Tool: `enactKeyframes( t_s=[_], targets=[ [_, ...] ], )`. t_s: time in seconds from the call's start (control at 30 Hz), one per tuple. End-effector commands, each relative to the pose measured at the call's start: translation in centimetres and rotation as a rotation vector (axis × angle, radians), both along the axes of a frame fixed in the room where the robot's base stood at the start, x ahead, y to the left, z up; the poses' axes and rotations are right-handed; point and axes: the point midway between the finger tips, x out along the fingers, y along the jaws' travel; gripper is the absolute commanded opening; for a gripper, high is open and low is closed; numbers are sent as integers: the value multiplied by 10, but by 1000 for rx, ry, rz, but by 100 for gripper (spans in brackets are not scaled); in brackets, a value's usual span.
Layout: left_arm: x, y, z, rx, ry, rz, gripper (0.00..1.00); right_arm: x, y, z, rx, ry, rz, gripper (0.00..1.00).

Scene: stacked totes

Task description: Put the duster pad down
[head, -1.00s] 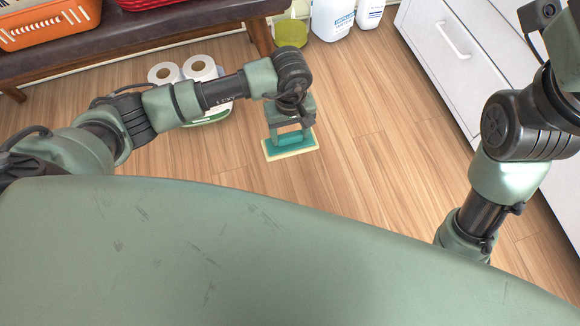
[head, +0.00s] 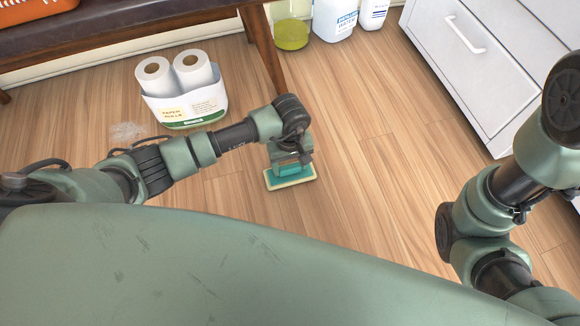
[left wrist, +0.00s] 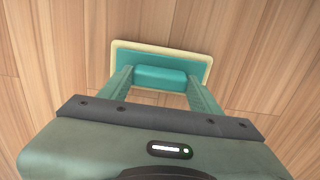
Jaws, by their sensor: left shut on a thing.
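The duster pad (head: 291,178) is a flat teal block with a cream rim and a raised teal handle. It shows low over the wood floor in the head view; I cannot tell whether it touches the floor. My left gripper (head: 290,160) is above it, shut on its handle. In the left wrist view, the pad (left wrist: 160,62) lies across the tips of my left gripper (left wrist: 160,82), its handle between the two fingers. My right arm shows at the right of the head view, but its gripper is out of view.
A pack of paper rolls (head: 185,100) stands on the floor, with a pale dusty patch (head: 127,131) beside it. A dark bench (head: 130,22), a yellow-green container (head: 291,30), white bottles (head: 335,18) and a white drawer cabinet (head: 475,70) line the back. The middle floor is clear.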

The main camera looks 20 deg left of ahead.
Motion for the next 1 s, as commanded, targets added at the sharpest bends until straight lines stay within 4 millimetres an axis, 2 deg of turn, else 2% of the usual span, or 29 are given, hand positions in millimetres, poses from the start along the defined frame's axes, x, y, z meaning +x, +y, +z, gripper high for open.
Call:
enactKeyframes(
  t_s=[0.33,0.37,0.4,0.43,0.77,0.87,1.0],
  targets=[
    [1,0,-3,0,-2,0,31,0,0,-3,-1,-1,0,85],
    [1,0,-2,0,-1,0,69,0,0,-2,-1,-1,0,85],
    [1,0,-2,0,-1,0,80,0,0,-1,-1,-1,0,85],
    [1,0,-2,0,-1,0,85,0,0,-1,-1,-1,0,85],
    [1,0,0,-1,-1,0,85,0,0,0,-1,-1,0,85],
    [1,0,11,-1,-3,0,85,0,0,9,-1,-1,0,85],
    [2,1,40,1,-4,-1,85,0,0,30,0,0,0,85]
  ],
)
